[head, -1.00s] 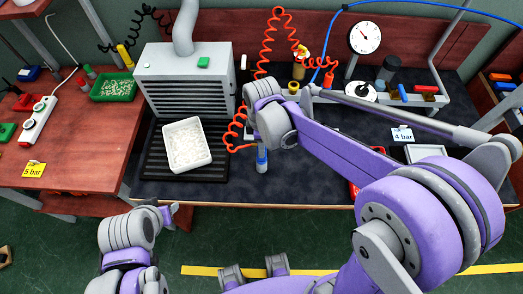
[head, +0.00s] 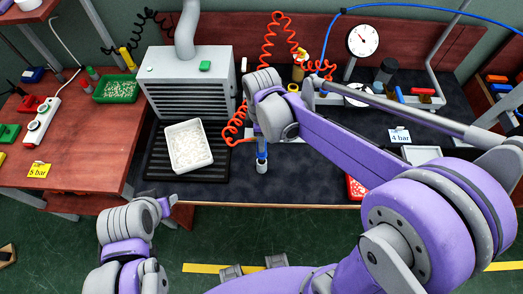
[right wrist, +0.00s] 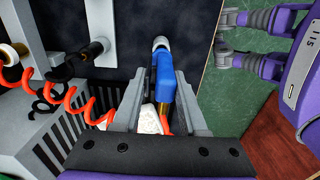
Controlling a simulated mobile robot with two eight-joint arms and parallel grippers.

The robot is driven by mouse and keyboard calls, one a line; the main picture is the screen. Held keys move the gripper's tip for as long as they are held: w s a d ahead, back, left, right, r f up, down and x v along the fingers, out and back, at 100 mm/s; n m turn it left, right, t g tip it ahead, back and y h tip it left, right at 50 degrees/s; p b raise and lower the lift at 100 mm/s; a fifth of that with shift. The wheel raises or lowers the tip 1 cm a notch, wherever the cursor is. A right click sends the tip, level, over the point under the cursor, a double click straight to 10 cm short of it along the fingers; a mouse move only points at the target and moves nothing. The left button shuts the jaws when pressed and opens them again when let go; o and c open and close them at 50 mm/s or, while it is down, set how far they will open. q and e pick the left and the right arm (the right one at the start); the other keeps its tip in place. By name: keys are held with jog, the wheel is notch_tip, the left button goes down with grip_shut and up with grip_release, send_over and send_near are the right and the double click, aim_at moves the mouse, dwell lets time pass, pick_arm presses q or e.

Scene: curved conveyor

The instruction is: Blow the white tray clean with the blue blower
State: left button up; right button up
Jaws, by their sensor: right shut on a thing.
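The white tray (head: 176,165) holds a layer of pale granules and sits on the black slatted grille in front of the grey box. The blue blower (head: 262,150) hangs nozzle-down from my right gripper, to the right of the tray. In the right wrist view the blower (right wrist: 165,75) lies between the fingers of my right gripper (right wrist: 160,95), which is shut on it. A corner of the tray (right wrist: 149,120) shows partly hidden by a finger. My left gripper (head: 168,205) is in front of the tray, near the table edge; its fingers (right wrist: 224,38) look apart and empty.
The red coiled hose (head: 236,125) runs from the blower up to the back of the table. The grey box (head: 187,98) with its duct stands behind the tray. A green bin (head: 103,99) of granules is at left. A gauge (head: 364,40) stands at back right.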

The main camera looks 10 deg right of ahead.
jog(key=shift+r+p, duration=0.85)
jog(key=shift+r, duration=1.2)
pick_arm(q)
jog(key=r, duration=0.1)
jog(key=w+r, duration=0.1)
jog(key=r, duration=0.1)
jog(key=shift+w, duration=0.25)
jog(key=shift+s, duration=0.1)
pick_arm(e)
jog(key=shift+w, duration=0.1)
